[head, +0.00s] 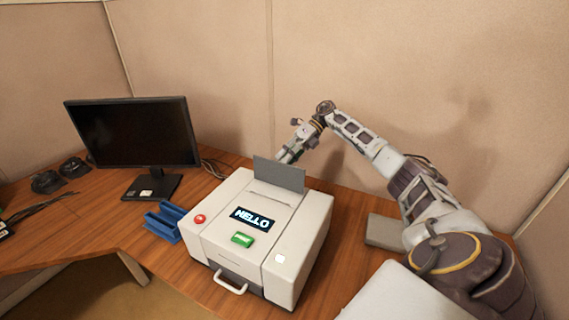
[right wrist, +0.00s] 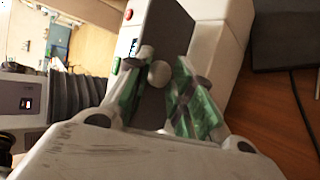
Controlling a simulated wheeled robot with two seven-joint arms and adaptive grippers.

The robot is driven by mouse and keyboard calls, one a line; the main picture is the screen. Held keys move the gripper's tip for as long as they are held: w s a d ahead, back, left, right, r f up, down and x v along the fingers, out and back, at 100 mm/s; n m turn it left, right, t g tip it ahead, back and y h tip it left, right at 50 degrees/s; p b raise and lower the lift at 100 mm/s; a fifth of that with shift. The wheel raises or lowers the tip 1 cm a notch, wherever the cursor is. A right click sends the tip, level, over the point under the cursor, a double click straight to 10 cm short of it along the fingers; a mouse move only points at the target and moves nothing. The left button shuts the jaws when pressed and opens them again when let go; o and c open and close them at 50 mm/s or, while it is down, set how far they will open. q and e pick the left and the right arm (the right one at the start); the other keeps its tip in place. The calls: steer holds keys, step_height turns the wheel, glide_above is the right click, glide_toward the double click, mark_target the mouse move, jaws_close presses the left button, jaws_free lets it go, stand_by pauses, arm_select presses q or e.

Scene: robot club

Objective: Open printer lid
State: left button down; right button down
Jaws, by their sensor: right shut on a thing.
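The white printer (head: 262,235) stands on the desk with a lit HELLO display, a green button and a red button on top. A flat grey panel (head: 279,174) stands tilted up at its back edge. My right gripper (head: 291,152) reaches in from behind, and the panel hides its fingertips in the head view. In the right wrist view its green fingers (right wrist: 160,90) are around the grey panel (right wrist: 160,30) and a pale round knob (right wrist: 159,74). The exact contact is hard to see. My left gripper is not in view.
A black monitor (head: 132,135) stands to the left, with a blue holder (head: 165,221) between it and the printer. A flat grey object (head: 384,231) lies right of the printer, near my right arm. A beige partition wall (head: 200,70) closes off the back.

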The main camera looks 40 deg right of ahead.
steer(key=shift+w+d+f+g+y+b, duration=0.1)
steer(key=shift+d+f+g+y+b, duration=0.15)
steer(key=shift+f, duration=0.3)
steer(key=shift+s+d+f+y+b, duration=0.15)
steer(key=shift+d+f+b, duration=0.1)
steer(key=shift+f+b, duration=0.25)
steer(key=shift+w+d+f+g+y+b, duration=0.15)
steer(key=shift+d+f+y+b, duration=0.1)
steer(key=shift+f, duration=0.35)
steer(key=c, duration=1.6)
jaws_free()
steer(key=shift+c, duration=0.2)
steer(key=o, duration=0.5)
steer(key=shift+a, duration=0.1)
steer(key=shift+c, duration=0.2)
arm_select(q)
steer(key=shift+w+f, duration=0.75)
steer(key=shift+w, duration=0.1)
arm_select(e)
steer(key=shift+r+v, duration=0.25)
steer(key=shift+v, duration=2.65)
